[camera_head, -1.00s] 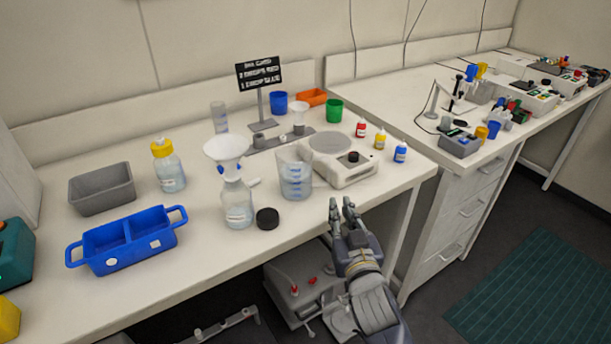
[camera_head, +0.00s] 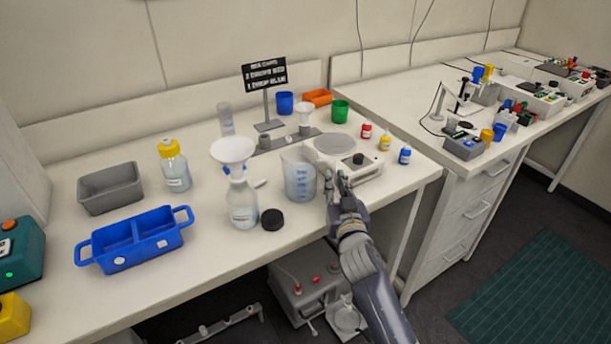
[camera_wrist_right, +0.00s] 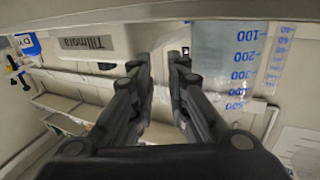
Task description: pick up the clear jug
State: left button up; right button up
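The clear jug (camera_head: 300,178) stands upright on the bench, with blue scale marks and liquid inside. My right gripper (camera_head: 340,181) is just right of the jug, at the bench's front edge. In the wrist view the two fingers of the right gripper (camera_wrist_right: 160,65) stand apart with a gap between them. The right-hand finger overlaps the jug's near side in that view; I cannot tell whether they touch. My left gripper is not in view.
A white device with a round plate (camera_head: 336,146) stands close behind the right gripper. Left of the jug are a bottle with a funnel (camera_head: 242,203) and a black cap (camera_head: 272,220). A blue divided tray (camera_head: 135,238) lies farther left. Small dropper bottles (camera_head: 384,142) stand at the right.

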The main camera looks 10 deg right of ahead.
jog(key=shift+w, duration=0.5)
jog(key=shift+c, duration=0.6)
grip_shut()
jog(key=shift+r, duration=0.1)
jog(key=shift+r, duration=0.1)
